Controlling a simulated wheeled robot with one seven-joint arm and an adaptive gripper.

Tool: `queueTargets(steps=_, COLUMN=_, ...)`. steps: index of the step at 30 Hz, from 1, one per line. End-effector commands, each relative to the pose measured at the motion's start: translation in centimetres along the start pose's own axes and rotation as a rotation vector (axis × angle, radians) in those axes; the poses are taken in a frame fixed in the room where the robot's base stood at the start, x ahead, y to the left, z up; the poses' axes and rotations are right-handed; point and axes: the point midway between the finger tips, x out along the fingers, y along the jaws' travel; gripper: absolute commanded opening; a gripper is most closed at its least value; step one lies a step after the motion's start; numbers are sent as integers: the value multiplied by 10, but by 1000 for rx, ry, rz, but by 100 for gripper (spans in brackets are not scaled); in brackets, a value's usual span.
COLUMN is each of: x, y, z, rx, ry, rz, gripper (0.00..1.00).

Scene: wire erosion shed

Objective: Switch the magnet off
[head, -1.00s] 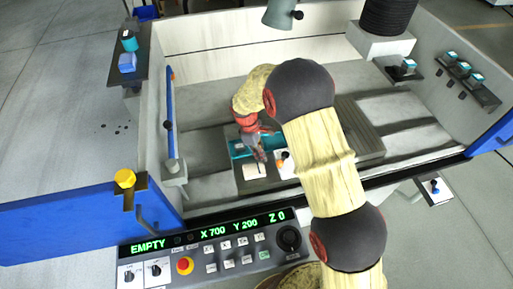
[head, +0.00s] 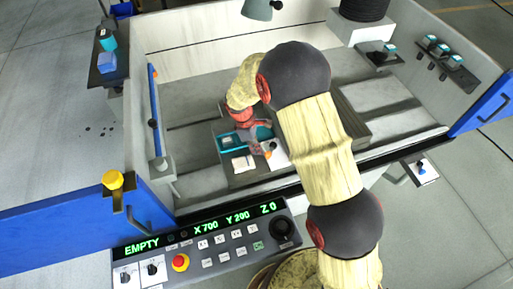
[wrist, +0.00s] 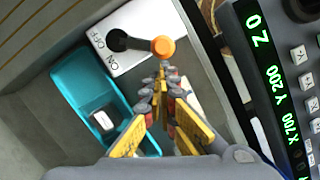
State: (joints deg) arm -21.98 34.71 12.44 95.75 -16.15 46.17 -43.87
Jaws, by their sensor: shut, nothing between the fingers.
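The magnet switch is a lever with a black hub and an orange knob (wrist: 163,47) on a pale plate (wrist: 140,25) marked ON and OFF. In the wrist view the lever points right from its hub, and I cannot tell which mark it stands for. In the head view the orange knob (head: 268,155) shows small at the pale plate (head: 281,158). My gripper (wrist: 160,76) is shut and empty, its fingertips just below the knob in the wrist view. I cannot tell whether they touch. In the head view my gripper (head: 263,147) is beside the switch.
A teal tray (wrist: 72,85) holding a small dark block with a white label (wrist: 103,121) lies left of the fingers. The control panel (head: 207,242) reads EMPTY, X700, Y200, Z0. The machine's tank wall (head: 137,125) stands left. A blue-handled switch (head: 421,168) is at right.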

Motion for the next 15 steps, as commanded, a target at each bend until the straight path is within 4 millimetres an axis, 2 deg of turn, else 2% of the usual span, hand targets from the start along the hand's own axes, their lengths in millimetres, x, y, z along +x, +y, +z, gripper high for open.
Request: queueTargets(steps=15, x=1, y=-5, z=6, rx=-82, ry=-1, rz=19, gripper=0)
